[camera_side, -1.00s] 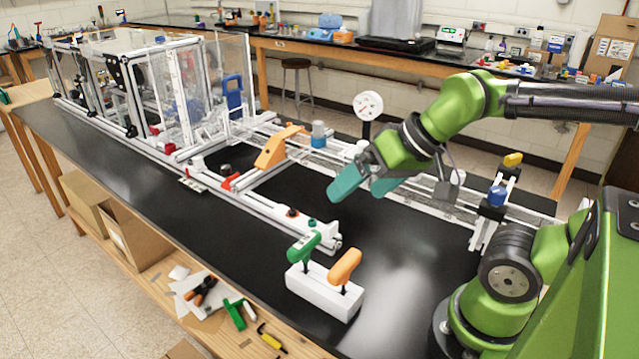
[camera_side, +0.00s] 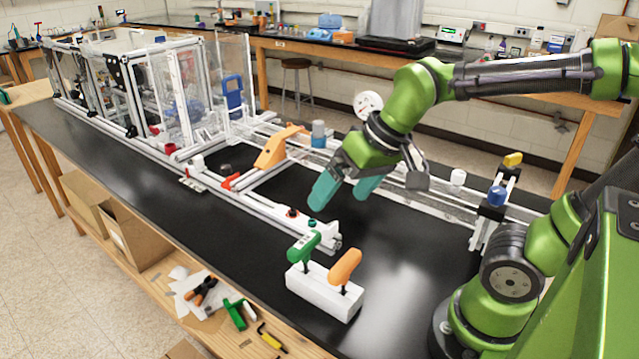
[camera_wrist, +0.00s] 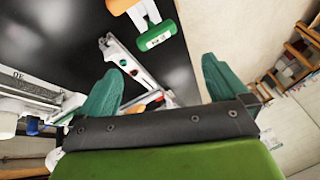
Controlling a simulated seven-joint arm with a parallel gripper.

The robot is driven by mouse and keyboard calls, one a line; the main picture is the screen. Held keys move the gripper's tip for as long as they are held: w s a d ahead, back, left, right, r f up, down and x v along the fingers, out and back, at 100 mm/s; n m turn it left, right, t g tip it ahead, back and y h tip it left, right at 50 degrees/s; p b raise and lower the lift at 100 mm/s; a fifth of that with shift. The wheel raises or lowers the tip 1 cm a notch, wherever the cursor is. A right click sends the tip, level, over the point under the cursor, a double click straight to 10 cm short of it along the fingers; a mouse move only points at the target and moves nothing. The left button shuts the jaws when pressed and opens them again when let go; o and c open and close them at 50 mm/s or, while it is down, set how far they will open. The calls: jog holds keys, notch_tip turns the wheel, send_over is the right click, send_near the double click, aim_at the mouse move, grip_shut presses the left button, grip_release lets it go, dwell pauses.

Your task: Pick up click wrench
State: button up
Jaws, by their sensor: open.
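Two T-handled tools stand upright in a white block (camera_side: 322,294) on the black bench top: one with a green handle (camera_side: 304,246), one with an orange handle (camera_side: 345,266). I cannot tell which is the click wrench. In the wrist view the green handle (camera_wrist: 157,36), with a small pale label, and the orange handle (camera_wrist: 120,5) show near the top, beyond my fingertips. My gripper (camera_side: 345,194) has teal fingers spread apart with nothing between them. It hangs above and behind the tools, clear of both. The tool shafts' lower ends are hidden in the block.
An aluminium extrusion frame (camera_side: 240,196) runs along the bench behind the block, with an orange bracket (camera_side: 277,148) on it. A blue-and-black fixture with a yellow knob (camera_side: 512,159) stands right. Bare bench lies right of the block. Loose tools (camera_side: 235,312) lie on the lower shelf.

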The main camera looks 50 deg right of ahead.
aim_at(305, 253)
jog(key=w+a+n+g+h, duration=0.2)
jog(key=w+n+g, duration=0.1)
jog(key=w+g, duration=0.3)
jog(key=shift+t, duration=0.4)
jog(key=f, duration=1)
jog(key=shift+w+d+f, duration=0.1)
jog(key=shift+w+d, duration=0.05)
jog(key=shift+w, duration=0.15)
jog(key=f, duration=0.6)
jog(key=shift+w+f, duration=0.25)
jog(key=c, duration=0.7)
